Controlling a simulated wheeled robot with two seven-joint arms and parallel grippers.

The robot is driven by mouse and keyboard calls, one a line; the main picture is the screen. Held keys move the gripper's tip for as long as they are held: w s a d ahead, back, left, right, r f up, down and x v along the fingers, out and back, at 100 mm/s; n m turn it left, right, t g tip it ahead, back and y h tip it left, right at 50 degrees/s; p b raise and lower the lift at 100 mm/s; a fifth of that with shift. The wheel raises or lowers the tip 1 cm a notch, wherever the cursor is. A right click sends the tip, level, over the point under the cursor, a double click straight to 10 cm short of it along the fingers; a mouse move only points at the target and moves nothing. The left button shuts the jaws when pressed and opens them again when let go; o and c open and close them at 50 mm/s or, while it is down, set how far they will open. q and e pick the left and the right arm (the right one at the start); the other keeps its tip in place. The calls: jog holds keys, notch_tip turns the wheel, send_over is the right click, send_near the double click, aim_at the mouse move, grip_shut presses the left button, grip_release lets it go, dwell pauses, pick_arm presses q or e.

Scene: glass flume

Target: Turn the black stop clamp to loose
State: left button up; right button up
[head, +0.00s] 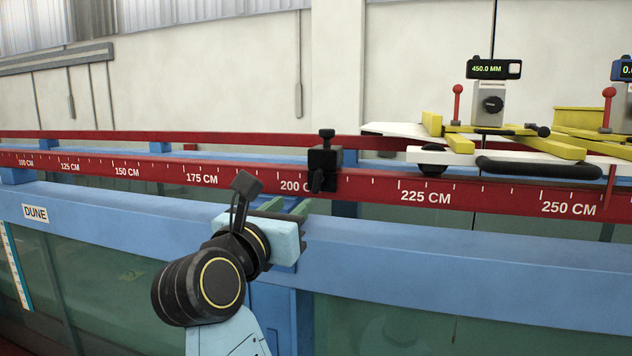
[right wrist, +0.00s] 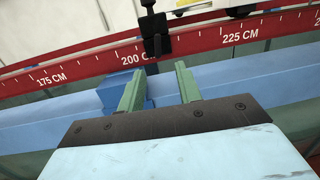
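The black stop clamp (head: 325,162) sits on the red rail between the 200 CM and 225 CM labels, nearer 200. It has a knob on top and a small dark lever hanging on its front. In the right wrist view the clamp (right wrist: 154,32) is beyond the fingers, near the top centre. My right gripper (head: 300,205) is in front of and below the clamp, apart from it. Its two green fingers (right wrist: 158,85) are spread with nothing between them. My left gripper is not in view.
The red rail (head: 400,189) with centimetre marks runs across above a blue beam (head: 420,255). A carriage with yellow bars (head: 545,143) and a gauge reading 450.0 MM (head: 494,69) stands right of the clamp. A DUNE label (head: 35,213) is at left.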

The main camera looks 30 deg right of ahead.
aim_at(317, 176)
jog(key=w+d+p, duration=0.1)
jog(key=w+d, duration=0.1)
jog(key=d, duration=0.1)
jog(key=w+d+r+y+p, duration=0.1)
jog(key=w+d, duration=0.2)
jog(key=w+d+r+m+y+p, duration=0.1)
jog(key=w+d, duration=0.1)
jog(key=d, duration=0.1)
jog(key=shift+w+d+r+t+p, duration=0.15)
jog(key=shift+d+t+p, duration=0.15)
jog(key=shift+d, duration=0.1)
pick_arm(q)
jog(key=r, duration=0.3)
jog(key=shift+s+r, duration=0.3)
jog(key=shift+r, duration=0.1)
pick_arm(e)
grip_shut()
